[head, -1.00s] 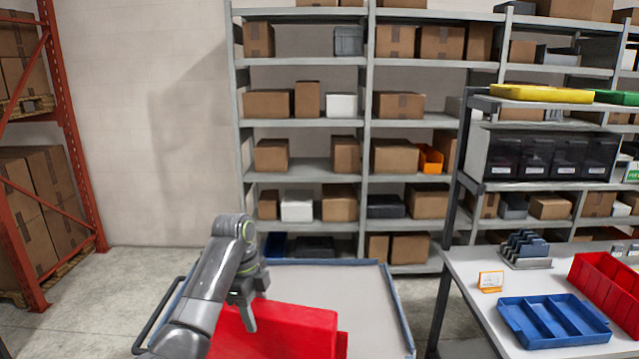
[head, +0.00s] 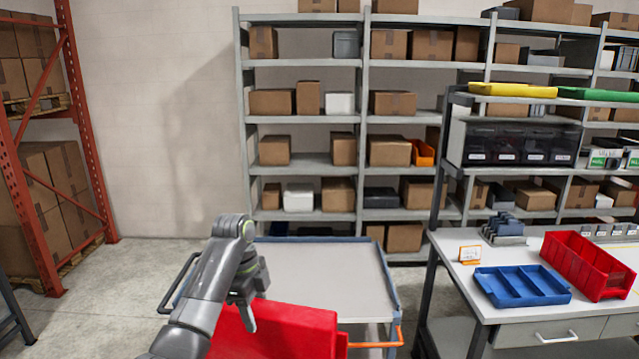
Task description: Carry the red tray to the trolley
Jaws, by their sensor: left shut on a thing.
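The red tray (head: 275,332) shows at the bottom middle of the head view, tilted, with its lower part cut off by the picture edge. My left gripper (head: 247,312) is shut on the tray's upper left edge. The trolley (head: 335,268) stands just beyond the tray, with a bare light grey top, a blue rim and an orange handle at its near right. The tray covers part of the trolley's near left in the picture; I cannot tell whether they touch. My right gripper is not in the picture.
A workbench (head: 450,245) on the right holds a blue divided tray (head: 520,287) and a red bin (head: 588,265). Grey shelving (head: 305,117) with cardboard boxes stands behind the trolley. An orange rack upright (head: 88,120) is at the left. Open floor lies left of the trolley.

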